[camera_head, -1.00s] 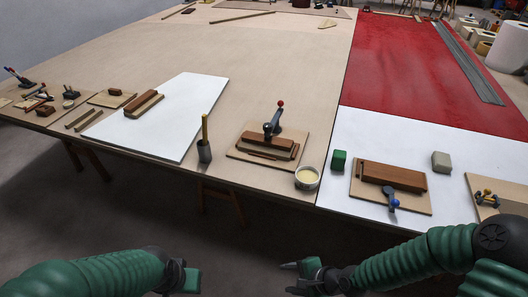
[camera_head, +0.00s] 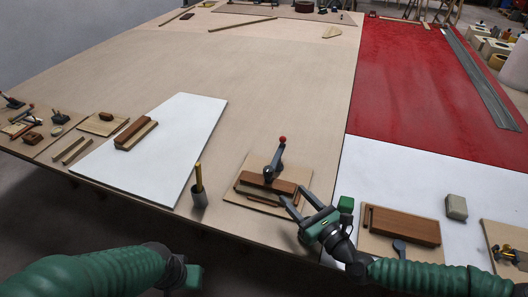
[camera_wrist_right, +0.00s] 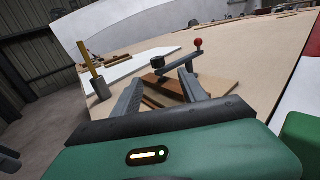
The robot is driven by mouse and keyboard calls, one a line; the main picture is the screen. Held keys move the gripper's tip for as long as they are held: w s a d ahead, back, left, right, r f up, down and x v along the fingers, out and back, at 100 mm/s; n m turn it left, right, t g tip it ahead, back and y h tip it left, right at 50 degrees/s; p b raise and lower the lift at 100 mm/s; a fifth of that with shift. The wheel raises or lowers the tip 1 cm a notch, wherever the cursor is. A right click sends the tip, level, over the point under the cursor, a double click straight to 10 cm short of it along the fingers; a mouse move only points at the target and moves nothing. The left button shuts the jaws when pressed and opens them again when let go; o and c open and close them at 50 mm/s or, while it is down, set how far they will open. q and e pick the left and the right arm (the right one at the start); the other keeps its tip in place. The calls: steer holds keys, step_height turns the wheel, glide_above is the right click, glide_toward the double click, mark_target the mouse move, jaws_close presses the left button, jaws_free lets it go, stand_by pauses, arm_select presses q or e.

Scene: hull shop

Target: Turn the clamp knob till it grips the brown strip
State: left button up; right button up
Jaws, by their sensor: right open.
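A grey clamp (camera_head: 273,168) with a red-ball lever (camera_head: 283,140) stands on a wooden board (camera_head: 244,203) near the table's front edge. A brown strip (camera_head: 268,183) lies at its foot. In the right wrist view the clamp's dark round knob (camera_wrist_right: 158,62) and red ball (camera_wrist_right: 198,43) show beyond the fingers, with the brown wood partly hidden. My right gripper (camera_head: 291,194) is open and empty, its fingertips near the board's front right side. My left gripper (camera_head: 194,277) is low at the front left, away from the table; its fingers do not show clearly.
A grey cup with a yellow stick (camera_head: 199,197) stands left of the clamp. The table behind the clamp is clear.

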mark_target(266, 167)
steer(key=shift+w+a+r, duration=0.15)
steer(key=shift+a, duration=0.1)
steer(key=b+x, duration=0.1)
steer(key=x, duration=1.5)
steer(key=shift+a+b, duration=0.1)
steer(key=shift+b, duration=0.2)
steer(key=shift+s, duration=0.2)
jaws_close()
